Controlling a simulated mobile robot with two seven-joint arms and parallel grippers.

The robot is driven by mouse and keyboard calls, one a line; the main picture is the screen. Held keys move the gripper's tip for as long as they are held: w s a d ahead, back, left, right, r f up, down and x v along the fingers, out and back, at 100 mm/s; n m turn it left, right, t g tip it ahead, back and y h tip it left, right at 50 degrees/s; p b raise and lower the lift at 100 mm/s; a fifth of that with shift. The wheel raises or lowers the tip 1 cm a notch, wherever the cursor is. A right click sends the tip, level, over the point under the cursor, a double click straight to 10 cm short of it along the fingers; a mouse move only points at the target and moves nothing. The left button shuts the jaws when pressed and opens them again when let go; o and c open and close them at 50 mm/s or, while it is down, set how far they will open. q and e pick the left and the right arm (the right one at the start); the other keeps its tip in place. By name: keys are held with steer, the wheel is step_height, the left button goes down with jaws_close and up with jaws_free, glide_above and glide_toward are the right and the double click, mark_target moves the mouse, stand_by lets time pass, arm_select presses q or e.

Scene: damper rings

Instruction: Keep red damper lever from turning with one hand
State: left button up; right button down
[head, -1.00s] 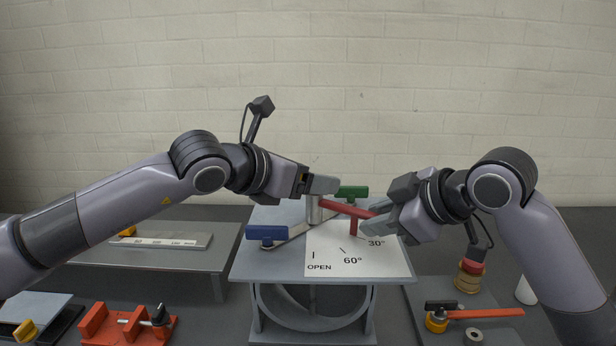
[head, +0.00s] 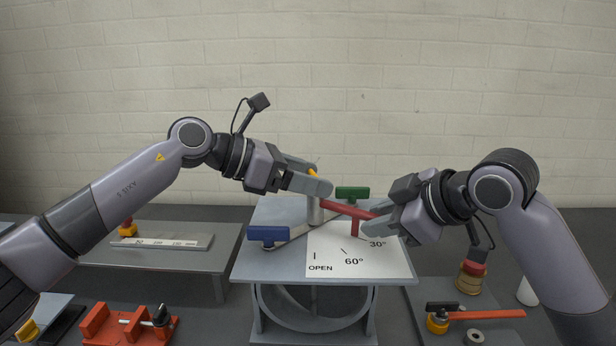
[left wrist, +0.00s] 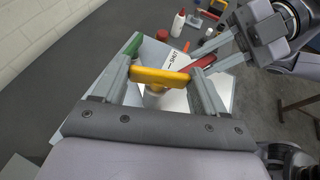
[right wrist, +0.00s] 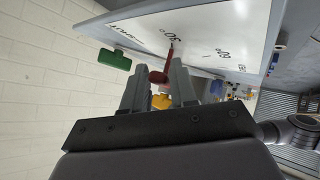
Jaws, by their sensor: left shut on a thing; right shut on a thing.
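The red damper lever (head: 345,209) runs from the central post (head: 314,212) toward the right over the white angle card (head: 330,262). My right gripper (head: 376,222) is shut on its outer end; the red lever (right wrist: 158,77) sits between the fingers in the right wrist view. My left gripper (head: 318,184) is shut on a yellow bar (left wrist: 160,77) above the post. The bar spans between its fingers in the left wrist view, and only a sliver of the yellow bar (head: 313,173) shows in the head view.
A blue handle (head: 267,233) lies left of the post and a green handle (head: 352,192) behind it, on the grey stand (head: 258,270). A red clamp tool (head: 130,325) is at front left. A red-handled tool (head: 485,313) and a ring (head: 474,337) are at front right.

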arm_select(q)
steer(key=shift+w+a+m+g+h, duration=0.1)
steer(key=shift+w+m+g+h, duration=0.1)
steer(key=shift+m+g, duration=0.75)
steer(key=shift+w+a+m+g+h, duration=0.1)
steer(key=shift+w+m+g+h, duration=0.1)
steer(key=shift+m+g, duration=0.95)
steer(key=shift+g, duration=0.3)
steer(key=o, duration=1.1)
steer(key=shift+s, duration=0.1)
steer(key=shift+c, duration=0.2)
steer(key=v, duration=1.2)
